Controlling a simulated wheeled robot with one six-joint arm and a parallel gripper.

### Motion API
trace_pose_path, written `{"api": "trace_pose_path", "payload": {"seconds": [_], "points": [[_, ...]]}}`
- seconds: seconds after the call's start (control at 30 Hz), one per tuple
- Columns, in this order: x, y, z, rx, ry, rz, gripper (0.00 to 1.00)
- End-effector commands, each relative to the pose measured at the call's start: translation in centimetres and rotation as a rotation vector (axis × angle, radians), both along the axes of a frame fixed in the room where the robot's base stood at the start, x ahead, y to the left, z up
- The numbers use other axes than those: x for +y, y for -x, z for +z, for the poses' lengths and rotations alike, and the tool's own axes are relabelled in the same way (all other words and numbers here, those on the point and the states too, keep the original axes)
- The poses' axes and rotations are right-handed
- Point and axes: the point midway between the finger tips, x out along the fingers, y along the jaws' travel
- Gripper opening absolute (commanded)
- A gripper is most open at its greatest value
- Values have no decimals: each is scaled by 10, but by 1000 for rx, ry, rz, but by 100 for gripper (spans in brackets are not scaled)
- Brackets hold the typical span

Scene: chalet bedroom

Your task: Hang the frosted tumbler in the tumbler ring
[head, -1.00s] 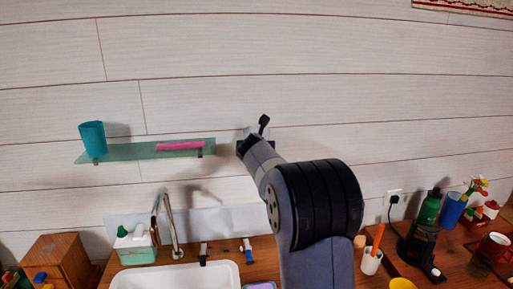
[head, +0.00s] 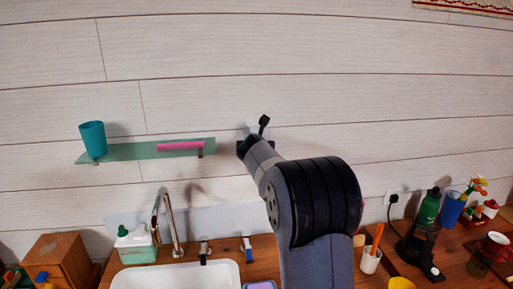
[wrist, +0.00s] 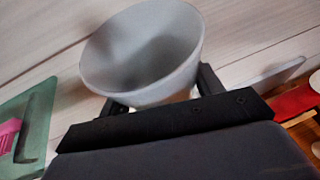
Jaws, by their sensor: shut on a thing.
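The frosted tumbler (wrist: 145,55) is a pale grey, tapered cup. In the wrist view its open mouth faces the camera and tilts to the upper left. My gripper (wrist: 160,100) is shut on it, with one dark finger on each side of its lower part. In the head view my gripper is at the wall, right of the glass shelf, mostly hidden behind my own arm. A small pale patch shows there, too small to identify. I cannot make out the tumbler ring in either view.
A green glass shelf (head: 125,153) on the wall holds a teal cup (head: 92,138) and a pink item (head: 180,146). Below are a white basin (head: 175,277), a tap (head: 172,225) and a soap bottle (head: 135,245). More items crowd the counter at right.

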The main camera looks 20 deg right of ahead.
Motion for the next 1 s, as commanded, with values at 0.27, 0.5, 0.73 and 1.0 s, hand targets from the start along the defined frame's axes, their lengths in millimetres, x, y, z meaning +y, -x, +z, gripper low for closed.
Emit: {"api": "trace_pose_path", "payload": {"seconds": [0.27, 0.5, 0.73, 1.0], "points": [[0, 0, 0, -1, 0, 0, 33], [0, 0, -5, -1, 0, 0, 33], [0, 0, -12, -1, 0, 0, 33], [0, 0, -20, -1, 0, 1, 33]]}}
